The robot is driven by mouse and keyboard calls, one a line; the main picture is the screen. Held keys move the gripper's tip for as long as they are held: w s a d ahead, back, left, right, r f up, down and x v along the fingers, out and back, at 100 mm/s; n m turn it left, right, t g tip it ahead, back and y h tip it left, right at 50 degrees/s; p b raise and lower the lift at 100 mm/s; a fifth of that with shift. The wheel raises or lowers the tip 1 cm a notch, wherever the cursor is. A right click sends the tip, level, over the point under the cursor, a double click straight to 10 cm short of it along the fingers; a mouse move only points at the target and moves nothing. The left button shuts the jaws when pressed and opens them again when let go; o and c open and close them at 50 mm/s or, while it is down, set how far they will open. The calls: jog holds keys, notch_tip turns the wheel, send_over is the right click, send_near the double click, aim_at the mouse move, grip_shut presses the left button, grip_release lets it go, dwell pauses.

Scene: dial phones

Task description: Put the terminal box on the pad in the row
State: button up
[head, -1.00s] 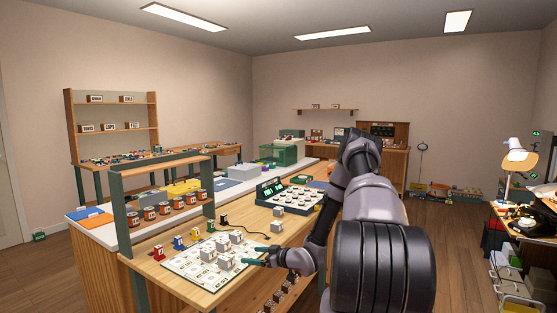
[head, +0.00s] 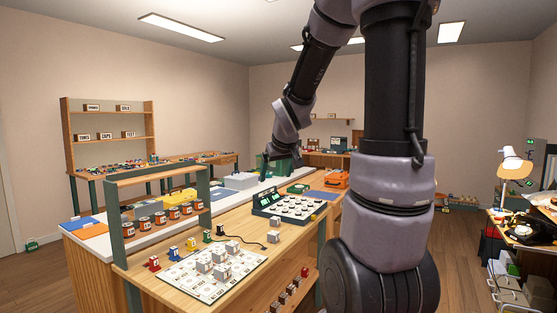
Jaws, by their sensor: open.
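Several small pale grey boxes stand on a white sheet with printed pads (head: 185,283) on the near bench. One such box (head: 203,266) is near the sheet's middle, and another (head: 232,247) is near its far edge. Two more pale boxes, one (head: 273,236) in front of the other (head: 275,222), stand off the sheet to its right. I cannot tell which is the terminal box; labels are too small to read. My gripper (head: 268,171) is open, raised well above the bench and beyond the sheet. I see nothing held; its dark green fingers are small and partly blend with the background.
A dark console with round buttons (head: 288,206) stands beyond the loose boxes. A wooden rack with orange-brown jars (head: 159,216) is at the left. Bare wood (head: 255,280) lies right of the sheet.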

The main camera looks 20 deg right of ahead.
jog(key=s+a+r+m+y, duration=0.1)
jog(key=s+a+r+m, duration=0.1)
jog(key=s, duration=0.8)
jog(key=s+a+r+m+g+y, duration=0.1)
jog(key=s+a+r, duration=0.4)
jog(key=s, duration=0.6)
jog(key=shift+a+r+m+y, duration=0.3)
jog(key=shift+a+m+y, duration=0.3)
jog(key=shift+a+y, duration=0.1)
